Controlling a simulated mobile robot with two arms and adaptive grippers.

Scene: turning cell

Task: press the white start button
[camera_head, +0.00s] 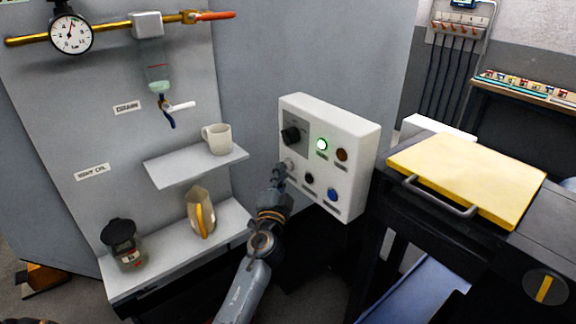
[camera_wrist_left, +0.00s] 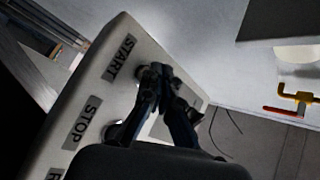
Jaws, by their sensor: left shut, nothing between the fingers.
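The white control box (camera_head: 357,180) is fixed to the grey wall right of the shelves. The white start button (camera_head: 289,164) is at the lower left of its face, partly hidden by my left gripper (camera_head: 279,174). That gripper is shut and empty, with its fingertips at or very close to the button; I cannot tell whether they touch. In the left wrist view, the fingertips (camera_wrist_left: 161,76) cover most of the button beside the START label (camera_wrist_left: 121,57). A green lamp (camera_head: 322,144) is lit on the box.
Close by on the box are a black button (camera_head: 309,178), a blue button (camera_head: 332,195), an amber lamp (camera_head: 342,155) and a black knob (camera_head: 291,136). A mug (camera_head: 217,139) stands on the shelf to the left. A yellow lid (camera_head: 467,175) with a handle lies to the right.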

